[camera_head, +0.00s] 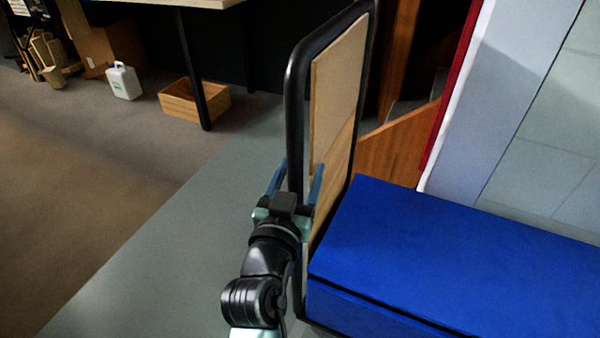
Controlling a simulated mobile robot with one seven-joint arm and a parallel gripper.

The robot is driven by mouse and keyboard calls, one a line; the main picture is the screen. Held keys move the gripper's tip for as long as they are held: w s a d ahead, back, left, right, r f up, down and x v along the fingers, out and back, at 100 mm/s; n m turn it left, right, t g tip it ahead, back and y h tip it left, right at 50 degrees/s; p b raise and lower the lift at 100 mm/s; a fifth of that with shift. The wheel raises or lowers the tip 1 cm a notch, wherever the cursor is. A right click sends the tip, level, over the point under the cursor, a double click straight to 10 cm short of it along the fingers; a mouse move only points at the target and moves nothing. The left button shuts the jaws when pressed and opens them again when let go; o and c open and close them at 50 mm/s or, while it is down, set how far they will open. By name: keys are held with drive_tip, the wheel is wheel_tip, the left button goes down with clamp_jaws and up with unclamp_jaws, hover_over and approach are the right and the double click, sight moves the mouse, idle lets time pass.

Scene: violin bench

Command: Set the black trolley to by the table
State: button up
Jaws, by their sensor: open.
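The black trolley (293,110) shows as an upright black tubular frame with rounded top corners and a pale wooden panel in it. It stands in the middle of the view; its lower part is mostly hidden. My gripper (296,172) is at the near upright of the frame. Its two blue fingers are open, one on each side of the tube, and I cannot tell whether they touch it. The table (188,3) is at the top left; only a pale top edge and a dark leg (190,70) show.
A blue box (440,255) stands close against the right of the frame. A wooden crate (190,102), a white canister (123,82) and a cardboard box (108,45) are on the floor near the table. The floor (110,190) at left is clear. A wooden panel (395,145) is behind.

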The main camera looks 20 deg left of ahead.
drive_tip(key=c, duration=0.9)
clamp_jaws()
drive_tip(key=shift+a, duration=0.2)
idle(0.3)
